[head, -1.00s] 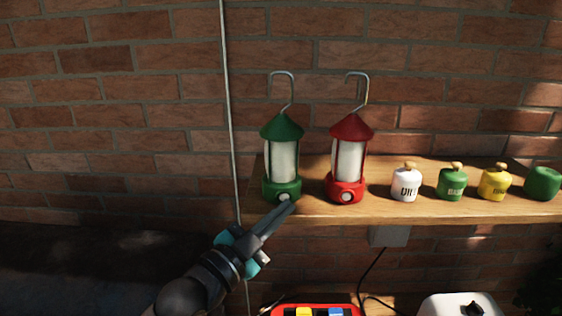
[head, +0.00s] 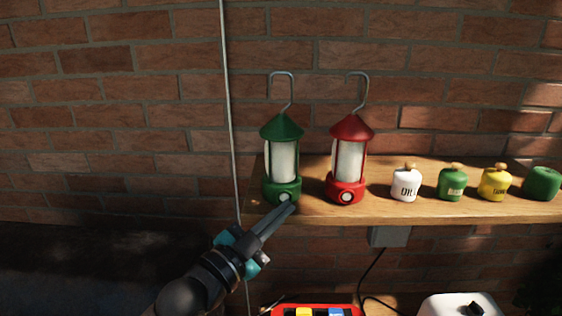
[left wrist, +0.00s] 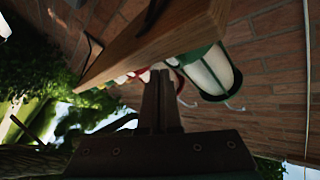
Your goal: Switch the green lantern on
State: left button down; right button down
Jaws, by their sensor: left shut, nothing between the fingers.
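The green lantern (head: 282,160) stands upright at the left end of the wooden shelf (head: 440,208), with a round pale button (head: 285,197) low on the front of its base. Its globe looks white and no clear glow shows. My left gripper (head: 292,206) is shut and empty, its fingertips just in front of and below the button; I cannot tell if they touch it. In the left wrist view the shut fingers (left wrist: 160,75) point toward the shelf, with the green lantern (left wrist: 215,72) beyond to the right. My right gripper is not in view.
A red lantern (head: 348,160) stands close to the right of the green one. Farther right are small pots: white (head: 406,184), green (head: 452,184) and yellow (head: 494,183). A thin vertical cable (head: 229,110) runs left of the lanterns. A red tray (head: 275,311) is below.

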pick_arm(q)
jog(key=shift+w, duration=0.1)
dwell(0.4)
jog(key=shift+w+a, duration=0.1)
jog(key=shift+w, duration=0.25)
jog(key=shift+w, duration=0.1)
dwell(0.4)
jog(key=shift+s+p, duration=0.35)
jog(key=shift+s, duration=0.25)
